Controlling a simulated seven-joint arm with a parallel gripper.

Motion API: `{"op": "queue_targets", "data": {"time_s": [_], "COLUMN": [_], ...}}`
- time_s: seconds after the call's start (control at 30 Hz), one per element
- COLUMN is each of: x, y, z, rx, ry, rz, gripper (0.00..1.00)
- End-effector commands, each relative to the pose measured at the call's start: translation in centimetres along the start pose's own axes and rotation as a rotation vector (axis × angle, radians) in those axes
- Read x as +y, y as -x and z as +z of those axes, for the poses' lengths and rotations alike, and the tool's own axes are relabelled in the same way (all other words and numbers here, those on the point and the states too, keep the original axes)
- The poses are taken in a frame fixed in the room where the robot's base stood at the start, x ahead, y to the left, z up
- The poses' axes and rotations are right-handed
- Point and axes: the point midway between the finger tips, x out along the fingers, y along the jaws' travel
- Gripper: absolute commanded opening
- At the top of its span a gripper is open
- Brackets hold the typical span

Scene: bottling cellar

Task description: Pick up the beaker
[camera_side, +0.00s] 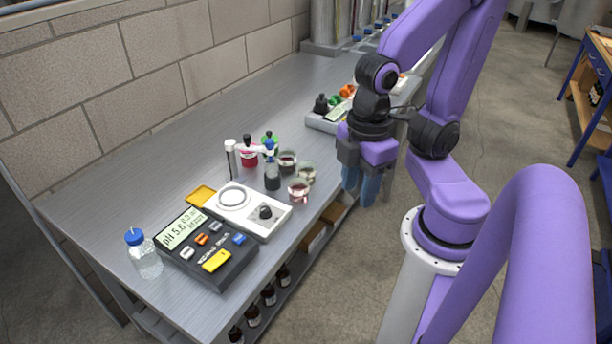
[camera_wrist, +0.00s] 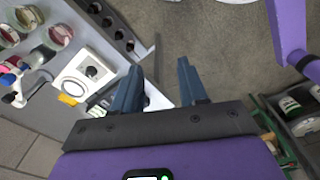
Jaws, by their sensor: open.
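Small glass beakers stand grouped on the metal bench. One with red contents (camera_side: 298,190) is nearest the bench's front edge. Another (camera_side: 306,174) and a third with dark red contents (camera_side: 288,160) stand just behind it. They also show at the upper left in the wrist view, the nearest one (camera_wrist: 58,36) with a reddish inside. Which one the task means I cannot tell. My gripper (camera_side: 362,192), with blue fingers, hangs to the right of the beakers, apart from them and beyond the bench's front edge. In the wrist view its fingers (camera_wrist: 160,84) are spread, with nothing between them.
A white stirrer plate (camera_side: 277,219) and a dark pH meter (camera_side: 215,262) stand left of the beakers. A blue-capped bottle (camera_side: 145,256) is at far left. Bare bench lies behind.

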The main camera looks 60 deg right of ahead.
Motion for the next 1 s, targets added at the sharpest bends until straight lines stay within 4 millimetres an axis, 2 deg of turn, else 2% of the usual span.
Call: {"op": "queue_targets", "data": {"time_s": [0.07, 0.17, 0.47, 0.57, 0.67, 0.77, 0.87, 1.0], "x": [0.0, 0.0, 0.0, -0.1, -0.2, 0.1, 0.8, 3.1], "y": [0.0, 0.0, 0.0, -0.1, -0.3, -0.4, -0.3, 0.0], "z": [0.0, 0.0, -0.1, -0.6, -2.1, -4.5, -7.1, -10.7], "rx": [0.000, 0.000, 0.002, 0.016, 0.056, 0.128, 0.213, 0.340], "ry": [0.000, 0.000, -0.003, -0.024, -0.075, -0.154, -0.250, -0.395], "rz": [0.000, 0.000, -0.003, -0.029, -0.088, -0.159, -0.217, -0.259], "gripper": [0.43, 0.72, 0.73, 0.73, 0.73, 0.73, 0.73, 0.73]}}
